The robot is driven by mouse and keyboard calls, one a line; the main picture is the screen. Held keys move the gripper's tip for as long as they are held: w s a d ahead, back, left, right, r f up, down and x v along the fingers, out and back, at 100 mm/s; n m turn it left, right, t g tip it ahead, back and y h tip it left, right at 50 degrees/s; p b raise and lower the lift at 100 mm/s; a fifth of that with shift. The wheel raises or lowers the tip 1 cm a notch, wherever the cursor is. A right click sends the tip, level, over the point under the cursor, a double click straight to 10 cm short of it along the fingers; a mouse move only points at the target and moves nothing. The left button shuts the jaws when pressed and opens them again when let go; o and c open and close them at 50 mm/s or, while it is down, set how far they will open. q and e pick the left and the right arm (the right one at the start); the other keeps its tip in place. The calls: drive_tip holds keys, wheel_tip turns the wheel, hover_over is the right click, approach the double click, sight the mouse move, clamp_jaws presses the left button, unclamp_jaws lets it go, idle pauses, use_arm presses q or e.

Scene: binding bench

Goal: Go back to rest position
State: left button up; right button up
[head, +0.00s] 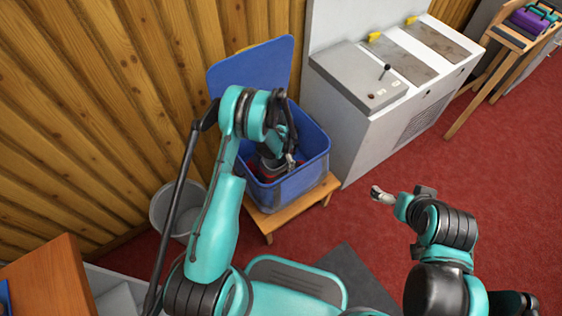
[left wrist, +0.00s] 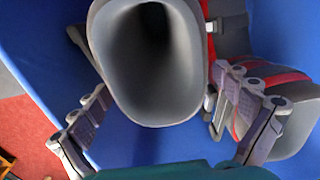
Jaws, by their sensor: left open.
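My left arm reaches over a blue bin (head: 302,188) with a raised blue lid (head: 250,66). My left gripper (head: 289,158) is inside the bin's mouth. In the left wrist view the left gripper (left wrist: 165,125) has its fingers spread wide. A grey hollow, tube-like piece (left wrist: 150,60) lies in view between and beyond them; I cannot tell whether they touch it. A grey and red object (left wrist: 290,80) sits beside it at the right, partly behind a finger. My right gripper (head: 382,195) is over the red floor, small and unclear.
The bin stands on a low wooden stool (head: 268,222) against the wood-panelled wall. A grey waste bin (head: 163,212) is at its left. A grey-white machine cabinet (head: 355,125) stands close at its right. Red floor at the right is mostly clear.

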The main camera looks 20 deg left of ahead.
use_arm(q)
wheel_tip(320, 180, up, 10)
idle(0.3)
drive_tip(key=s+r+n+t, duration=0.2)
drive_tip(key=s+r, duration=0.1)
drive_tip(key=r, duration=0.7)
drive_tip(key=s+r+n+t, duration=0.1)
drive_tip(key=s+r, duration=0.3)
drive_tip(key=r, duration=0.5)
drive_tip(key=s+r+n+t, duration=0.2)
drive_tip(key=s+r, duration=0.2)
drive_tip(key=s, duration=0.4)
drive_tip(key=s+d+r+n+t, duration=0.1)
drive_tip(key=s+r+n+t, duration=0.1)
drive_tip(key=s, duration=0.6)
drive_tip(key=shift+s+d+r+n, duration=0.25)
drive_tip(key=shift+d+r+n, duration=0.05)
drive_tip(key=shift+r, duration=0.6)
drive_tip(key=shift+c, duration=0.3)
